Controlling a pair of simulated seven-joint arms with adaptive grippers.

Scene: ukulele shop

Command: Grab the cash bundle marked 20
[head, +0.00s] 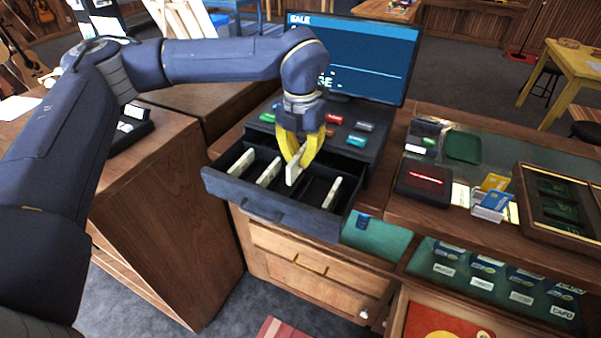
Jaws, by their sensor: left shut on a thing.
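My left gripper (297,160), with yellow fingers, is over the open cash drawer (222,188) of the register. It is shut on a pale, thin cash bundle (292,172) standing on edge, at about the level of the drawer's top; I cannot tell whether it is clear of its slot. Other pale bundles stand on edge in the drawer: one at the left (241,162), one left of the middle (268,172) and one at the right (333,192). No number can be read on any bundle. My right gripper is not in view.
The register's screen (365,50) and coloured keys (334,119) are right behind the drawer. A card reader (424,182) and a card holder (491,204) stand on the counter to the right. A wooden cabinet (165,215) is at the left.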

